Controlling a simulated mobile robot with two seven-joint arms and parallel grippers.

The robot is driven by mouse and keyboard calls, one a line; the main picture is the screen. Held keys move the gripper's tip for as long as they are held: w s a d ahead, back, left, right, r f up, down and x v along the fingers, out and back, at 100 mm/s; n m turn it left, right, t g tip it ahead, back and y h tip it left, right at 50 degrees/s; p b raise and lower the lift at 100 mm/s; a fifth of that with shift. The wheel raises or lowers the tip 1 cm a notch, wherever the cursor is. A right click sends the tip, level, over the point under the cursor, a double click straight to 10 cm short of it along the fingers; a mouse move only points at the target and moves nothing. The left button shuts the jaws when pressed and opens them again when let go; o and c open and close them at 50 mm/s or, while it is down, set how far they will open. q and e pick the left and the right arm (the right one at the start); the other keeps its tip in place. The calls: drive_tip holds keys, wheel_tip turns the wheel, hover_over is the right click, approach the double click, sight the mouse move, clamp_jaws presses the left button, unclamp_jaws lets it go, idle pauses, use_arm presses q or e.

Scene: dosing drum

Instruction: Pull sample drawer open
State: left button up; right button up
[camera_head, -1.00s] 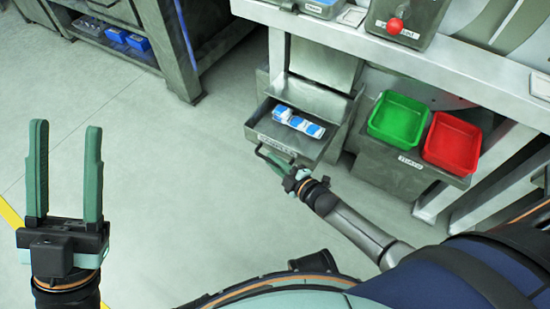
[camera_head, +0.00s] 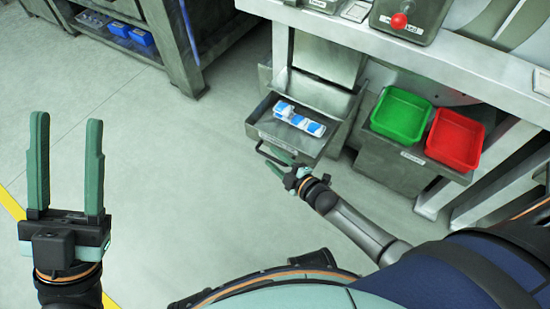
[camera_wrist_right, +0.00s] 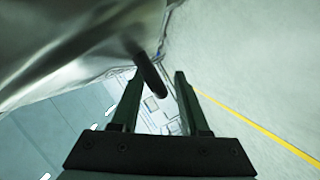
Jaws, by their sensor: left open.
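The sample drawer (camera_head: 262,133) is pulled out of the grey cabinet under the bench, with blue-and-white packs (camera_head: 298,119) in it. Its dark bar handle (camera_head: 267,155) is on the front face. My right gripper (camera_head: 279,166) is at this handle. In the right wrist view, the fingers (camera_wrist_right: 160,82) stand apart, with the dark handle bar (camera_wrist_right: 150,75) showing between them; contact with either finger cannot be made out. My left gripper (camera_head: 67,165) is open and empty, fingers up, over the floor at left, far from the drawer.
A green bin (camera_head: 400,115) and a red bin (camera_head: 455,140) stand on a grey shelf right of the drawer. The bench with a red button (camera_head: 399,20) is above. Another cabinet (camera_head: 185,60) stands at the back left. Floor left of the drawer is clear.

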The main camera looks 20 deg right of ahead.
drive_tip(key=shift+s+d+r+p, duration=0.15)
drive_tip(key=shift+s+r+p, duration=0.05)
drive_tip(key=shift+s+p, duration=0.2)
use_arm(q)
drive_tip(key=shift+m, duration=0.4)
drive_tip(key=r+p, duration=0.2)
drive_tip(key=r, duration=0.1)
drive_tip(key=r+p, duration=0.2)
drive_tip(key=shift+a, duration=0.25)
use_arm(e)
drive_tip(key=v, duration=1.1)
drive_tip(key=shift+s, duration=0.3)
use_arm(q)
drive_tip(key=shift+f, duration=0.1)
use_arm(e)
drive_tip(key=shift+d+f, duration=0.1)
